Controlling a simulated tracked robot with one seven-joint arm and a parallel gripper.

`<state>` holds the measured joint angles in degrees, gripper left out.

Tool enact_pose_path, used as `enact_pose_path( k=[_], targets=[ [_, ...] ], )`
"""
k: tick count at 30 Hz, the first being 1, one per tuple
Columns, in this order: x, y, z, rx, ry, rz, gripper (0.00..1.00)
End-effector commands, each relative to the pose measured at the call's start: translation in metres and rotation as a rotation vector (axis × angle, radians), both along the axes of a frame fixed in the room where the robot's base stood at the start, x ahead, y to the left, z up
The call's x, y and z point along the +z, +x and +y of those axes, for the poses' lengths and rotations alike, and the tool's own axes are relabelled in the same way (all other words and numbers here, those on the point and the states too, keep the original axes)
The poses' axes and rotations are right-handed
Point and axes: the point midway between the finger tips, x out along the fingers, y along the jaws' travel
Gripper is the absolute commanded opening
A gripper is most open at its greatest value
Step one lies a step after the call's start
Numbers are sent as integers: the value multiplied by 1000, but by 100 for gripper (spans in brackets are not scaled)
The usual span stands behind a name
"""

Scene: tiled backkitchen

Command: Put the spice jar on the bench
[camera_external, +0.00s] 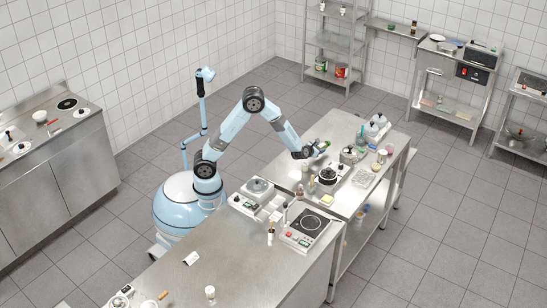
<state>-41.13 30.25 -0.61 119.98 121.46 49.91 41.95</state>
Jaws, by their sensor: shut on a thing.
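My gripper (316,149) is over the left part of the far steel bench (293,170). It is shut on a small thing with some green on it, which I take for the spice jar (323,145). The jar is tiny in this view and partly hidden by the gripper. I cannot tell whether it touches the bench top or is held just above it.
A dark pan (327,176), a pot (348,155), a clear tray (362,178) and several small jars crowd the far bench. A hob (310,223) and a scale (257,187) stand on the near counter (240,262), whose middle is mostly clear.

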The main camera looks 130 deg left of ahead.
Motion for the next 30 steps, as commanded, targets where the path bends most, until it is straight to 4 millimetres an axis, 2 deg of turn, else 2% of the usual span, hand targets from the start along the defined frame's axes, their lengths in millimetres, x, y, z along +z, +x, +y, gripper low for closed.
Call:
enact_pose_path(
  k=[6,13,23,24,27,30],
  targets=[
    [-9,5,5,0,0,-1,9],
    [-37,4,5,2,0,0,9],
    [-39,5,5,1,1,-1,9],
    [-40,5,5,1,0,-1,50],
    [-40,5,5,1,0,-1,59],
    [-40,5,5,0,0,-1,59]
  ],
)
